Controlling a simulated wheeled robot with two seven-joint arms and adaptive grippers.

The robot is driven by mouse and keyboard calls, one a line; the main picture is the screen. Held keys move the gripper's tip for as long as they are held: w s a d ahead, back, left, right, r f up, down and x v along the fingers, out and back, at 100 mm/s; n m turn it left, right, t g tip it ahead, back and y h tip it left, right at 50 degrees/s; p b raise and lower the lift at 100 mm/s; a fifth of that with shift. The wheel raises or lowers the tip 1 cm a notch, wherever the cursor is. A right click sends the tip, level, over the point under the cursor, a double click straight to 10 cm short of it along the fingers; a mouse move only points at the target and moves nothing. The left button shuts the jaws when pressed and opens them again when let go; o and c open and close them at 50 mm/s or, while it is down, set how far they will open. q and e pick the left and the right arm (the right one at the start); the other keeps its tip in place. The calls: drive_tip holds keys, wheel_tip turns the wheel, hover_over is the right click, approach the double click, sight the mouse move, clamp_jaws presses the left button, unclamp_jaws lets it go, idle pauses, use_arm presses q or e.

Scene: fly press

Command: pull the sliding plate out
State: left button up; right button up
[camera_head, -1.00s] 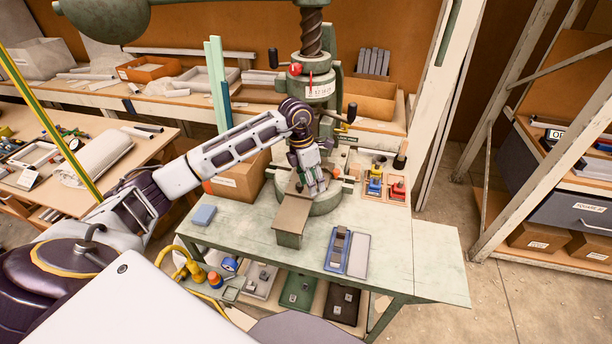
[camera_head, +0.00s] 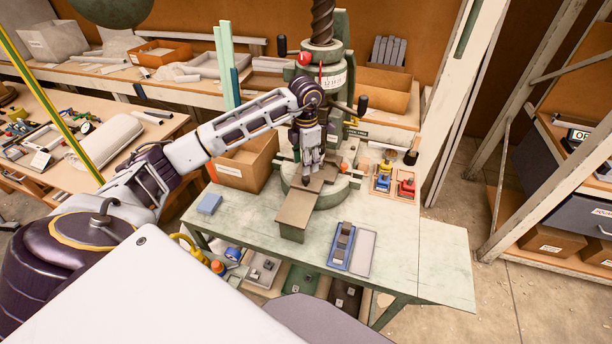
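The fly press (camera_head: 334,108) stands at the back of the green bench, its screw rising out of the top of the picture. The brown sliding plate (camera_head: 295,209) sticks out of the press base toward the front of the bench. My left gripper (camera_head: 307,178) points down at the plate's rear part, under the press head. Its fingers look close together at the plate, but they are small and I cannot tell whether they grip anything. My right gripper is not in view.
A blue tray (camera_head: 337,262) with grey blocks lies on the bench right of the plate. A small blue block (camera_head: 209,204) lies left. A cardboard box (camera_head: 243,165) stands left of the press. The bench's front right (camera_head: 440,265) is clear.

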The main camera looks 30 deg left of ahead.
sight(306, 177)
use_arm(q)
drive_tip(key=shift+f+p, duration=0.6)
drive_tip(key=shift+f, duration=2.8)
drive_tip(key=shift+c, duration=0.4)
clamp_jaws()
